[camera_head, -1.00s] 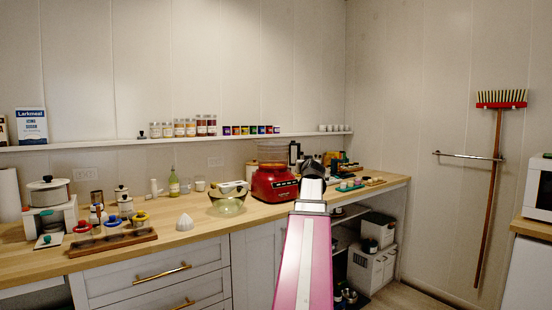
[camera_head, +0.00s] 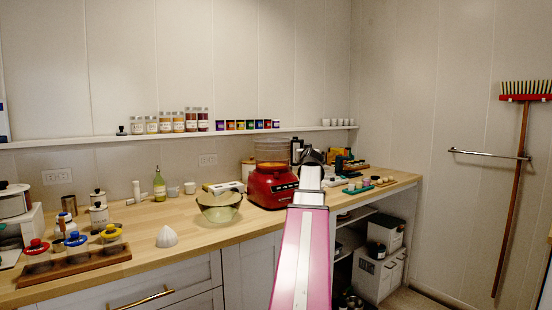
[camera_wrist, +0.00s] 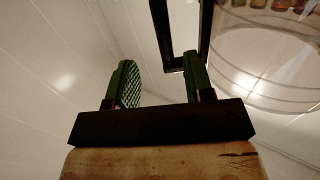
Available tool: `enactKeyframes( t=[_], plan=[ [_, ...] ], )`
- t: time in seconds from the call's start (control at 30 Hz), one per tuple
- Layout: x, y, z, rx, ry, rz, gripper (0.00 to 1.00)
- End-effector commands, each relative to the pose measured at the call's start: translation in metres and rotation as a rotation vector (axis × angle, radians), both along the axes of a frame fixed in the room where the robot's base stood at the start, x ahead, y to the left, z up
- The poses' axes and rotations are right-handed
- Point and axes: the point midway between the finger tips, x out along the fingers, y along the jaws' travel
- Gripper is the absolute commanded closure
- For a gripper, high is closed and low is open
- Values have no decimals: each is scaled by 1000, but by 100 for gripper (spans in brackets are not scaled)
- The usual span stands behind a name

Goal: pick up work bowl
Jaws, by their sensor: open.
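The clear work bowl (camera_head: 271,150) sits on the red food processor base (camera_head: 270,187) on the wooden counter. In the wrist view the clear round wall of the work bowl (camera_wrist: 262,75) fills the right side, and a dark looped handle (camera_wrist: 161,35) extends toward my gripper. My gripper (camera_wrist: 162,80) is open and empty, its two green pads apart, with the handle's lower end seen between and beyond them. Whether they touch it cannot be told. In the head view, my gripper's dark end is just right of the work bowl, its fingers not distinct.
A greenish glass bowl (camera_head: 219,208) and a white juicer cone (camera_head: 166,237) stand left of the food processor. A wooden tray (camera_head: 75,266) lies front left. A shelf of jars (camera_head: 178,122) runs behind. Small items crowd the counter to the right.

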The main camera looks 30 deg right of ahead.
Motion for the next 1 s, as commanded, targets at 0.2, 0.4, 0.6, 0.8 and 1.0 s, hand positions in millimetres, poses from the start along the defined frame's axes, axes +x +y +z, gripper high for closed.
enactKeyframes(
  t=[0.2,0.4,0.6,0.8,1.0],
  plan=[
    [17,-9,0,0,1,0,52],
    [38,-17,2,0,1,1,52],
    [60,-28,3,-1,0,0,52],
    [61,-28,2,0,0,0,52],
    [61,-28,2,0,0,0,100]
  ],
)
